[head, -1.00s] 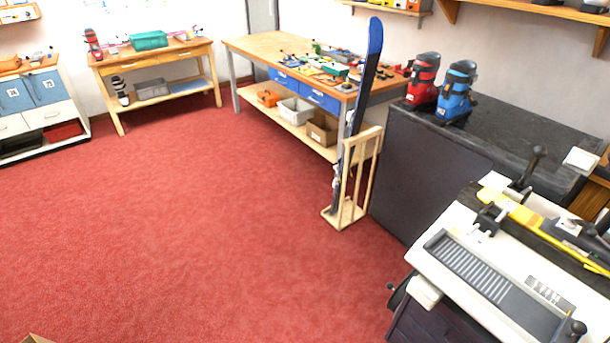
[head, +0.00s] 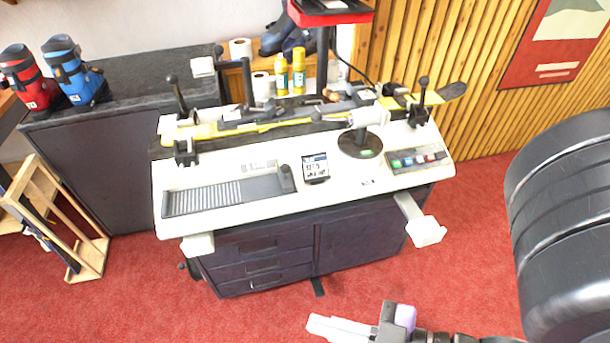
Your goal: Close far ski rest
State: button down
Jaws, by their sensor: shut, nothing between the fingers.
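The binding bench (head: 330,200) stands ahead, white-topped over a dark cabinet. A white ski rest (head: 426,231) sticks out from its front right on a short pale arm. A similar white block (head: 198,245) sits at the front left edge, and another white block (head: 202,67) shows behind the back left. I cannot tell for certain which one is called far. My gripper (head: 318,325) is at the bottom edge, low over the carpet, shut and empty. It is apart from the bench, below and left of the right ski rest.
A yellow ski (head: 236,128) lies clamped along the bench, between upright black levers. A wooden ski rack (head: 92,255) stands on the left. Red and blue boots (head: 72,75) sit on a dark cabinet (head: 105,165). Red carpet is open in front of the bench.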

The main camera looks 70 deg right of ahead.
aim_at(416, 214)
jog(key=k+j+z, duration=0.3)
jog(key=k, duration=0.35)
jog(key=z, duration=1.5)
jog(key=k, duration=0.75)
